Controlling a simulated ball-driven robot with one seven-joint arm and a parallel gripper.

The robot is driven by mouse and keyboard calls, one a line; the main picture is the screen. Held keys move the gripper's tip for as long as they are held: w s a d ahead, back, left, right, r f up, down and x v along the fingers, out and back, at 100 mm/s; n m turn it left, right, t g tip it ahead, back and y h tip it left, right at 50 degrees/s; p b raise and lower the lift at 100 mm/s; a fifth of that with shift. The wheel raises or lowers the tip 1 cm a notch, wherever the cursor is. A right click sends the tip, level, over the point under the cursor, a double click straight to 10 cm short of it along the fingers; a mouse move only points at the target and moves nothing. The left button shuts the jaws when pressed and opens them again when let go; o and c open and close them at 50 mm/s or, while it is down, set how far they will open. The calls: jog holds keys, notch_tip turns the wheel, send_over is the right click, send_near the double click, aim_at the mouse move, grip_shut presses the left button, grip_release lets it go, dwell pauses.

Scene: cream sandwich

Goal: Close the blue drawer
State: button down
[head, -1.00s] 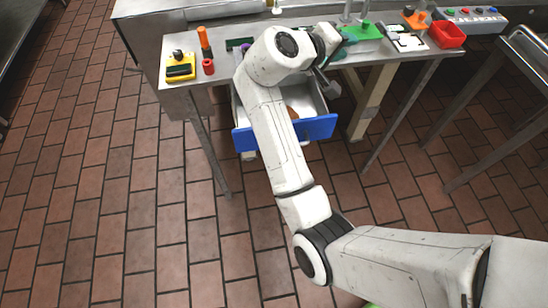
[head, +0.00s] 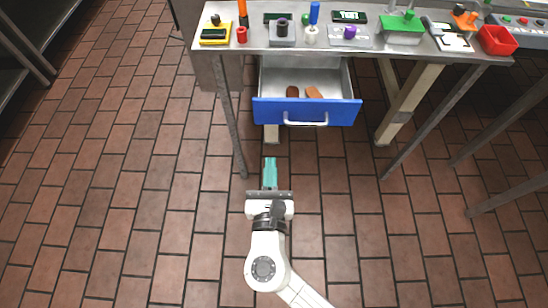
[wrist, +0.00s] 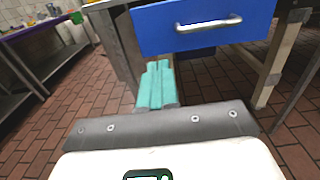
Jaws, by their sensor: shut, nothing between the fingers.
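The blue drawer (head: 306,111) stands open under the metal table in the head view, its grey inside showing and its silver handle (head: 305,122) on the front. Two brown pieces (head: 303,92) lie inside it. In the wrist view the blue front (wrist: 205,25) and handle (wrist: 208,24) are ahead, above and right of my fingers. My gripper (head: 270,160) has teal fingers shut together with nothing between them. It is in front of the drawer, toward me and slightly left of the handle, apart from it. The fingers also show in the wrist view (wrist: 157,84).
The metal table (head: 265,43) carries a yellow block (head: 215,34), a green-topped piece (head: 403,24), a red bin (head: 497,40) and other small parts. Table legs (head: 231,120) stand left and right of the drawer. The tiled floor in front is clear.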

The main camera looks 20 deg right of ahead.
aim_at(273, 84)
jog(key=x, duration=1.2)
jog(key=b+x, duration=0.2)
jog(key=x, duration=0.5)
jog(key=b+x, duration=0.3)
jog(key=x, duration=0.5)
jog(key=shift+d+f, duration=0.1)
jog(key=shift+f, duration=0.1)
jog(key=shift+w+d+b, duration=0.15)
jog(key=shift+w+b, duration=0.35)
jog(key=shift+w, duration=0.2)
jog(key=shift+w+r, duration=0.15)
jog(key=shift+r, duration=0.15)
jog(key=shift+d, duration=0.1)
